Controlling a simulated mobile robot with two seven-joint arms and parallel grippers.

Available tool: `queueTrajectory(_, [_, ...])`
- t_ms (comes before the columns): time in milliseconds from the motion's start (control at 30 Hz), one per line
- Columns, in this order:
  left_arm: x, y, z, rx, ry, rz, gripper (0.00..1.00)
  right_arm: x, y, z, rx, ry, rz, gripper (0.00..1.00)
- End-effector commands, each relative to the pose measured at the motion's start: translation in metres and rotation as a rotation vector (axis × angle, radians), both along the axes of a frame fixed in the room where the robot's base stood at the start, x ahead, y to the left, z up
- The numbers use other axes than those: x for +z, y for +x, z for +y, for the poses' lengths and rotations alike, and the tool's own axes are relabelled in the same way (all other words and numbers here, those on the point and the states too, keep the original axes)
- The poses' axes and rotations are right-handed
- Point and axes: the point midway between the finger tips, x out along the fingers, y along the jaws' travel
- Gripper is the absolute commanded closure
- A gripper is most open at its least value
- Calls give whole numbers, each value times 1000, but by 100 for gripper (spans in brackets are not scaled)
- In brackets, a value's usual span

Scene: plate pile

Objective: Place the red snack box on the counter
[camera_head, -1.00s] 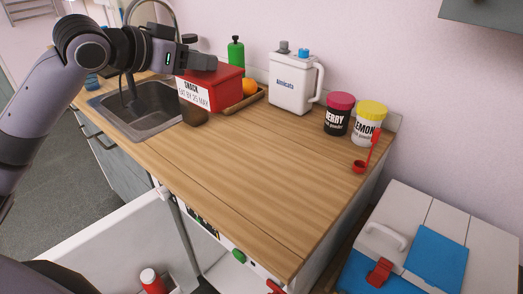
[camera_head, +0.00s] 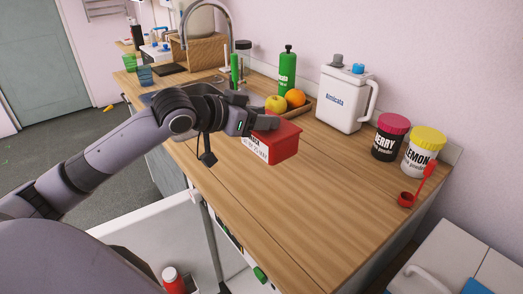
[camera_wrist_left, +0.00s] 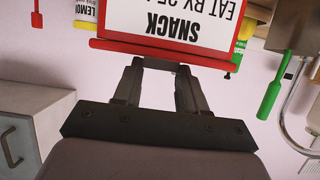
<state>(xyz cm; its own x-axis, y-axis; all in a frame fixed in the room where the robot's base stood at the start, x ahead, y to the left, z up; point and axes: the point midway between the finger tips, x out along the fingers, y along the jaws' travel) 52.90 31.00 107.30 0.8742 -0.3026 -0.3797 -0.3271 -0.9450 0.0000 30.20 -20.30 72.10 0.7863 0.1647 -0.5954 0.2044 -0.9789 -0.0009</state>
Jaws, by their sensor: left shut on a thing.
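The red snack box (camera_head: 284,143) has a white label on its side and is over the wooden counter (camera_head: 270,205), to the right of the sink. My left gripper (camera_head: 262,122) is shut on its upper edge. Whether the box's underside touches the wood I cannot tell. In the left wrist view, the fingers of my left gripper (camera_wrist_left: 160,66) meet the red rim of the box (camera_wrist_left: 165,50), and its "SNACK" label appears upside down. My right gripper is not in view.
Behind the box are a tray with fruit (camera_head: 296,99) and a green bottle (camera_head: 287,70). The front middle of the counter is clear.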

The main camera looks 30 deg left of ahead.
Motion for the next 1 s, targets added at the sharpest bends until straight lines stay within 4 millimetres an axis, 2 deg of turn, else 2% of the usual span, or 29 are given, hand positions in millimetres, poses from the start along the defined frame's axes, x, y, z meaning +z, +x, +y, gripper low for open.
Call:
queueTrajectory(33, [-13, 0, 0, 1, -2, 3, 100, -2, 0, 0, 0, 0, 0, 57])
queueTrajectory(100, [-24, 0, 0, 1, -1, 2, 100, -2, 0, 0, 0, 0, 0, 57])
queueTrajectory(367, [-43, 0, 0, 0, 0, -1, 100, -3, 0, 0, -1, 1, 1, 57])
queueTrajectory(600, [-78, 0, 0, 0, -1, 0, 100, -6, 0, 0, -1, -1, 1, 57])
queueTrajectory(967, [-81, 0, 0, 1, 1, -2, 100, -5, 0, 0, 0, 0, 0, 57])
queueTrajectory(1000, [-83, 0, 0, 1, 1, 1, 55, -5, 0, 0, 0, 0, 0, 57])
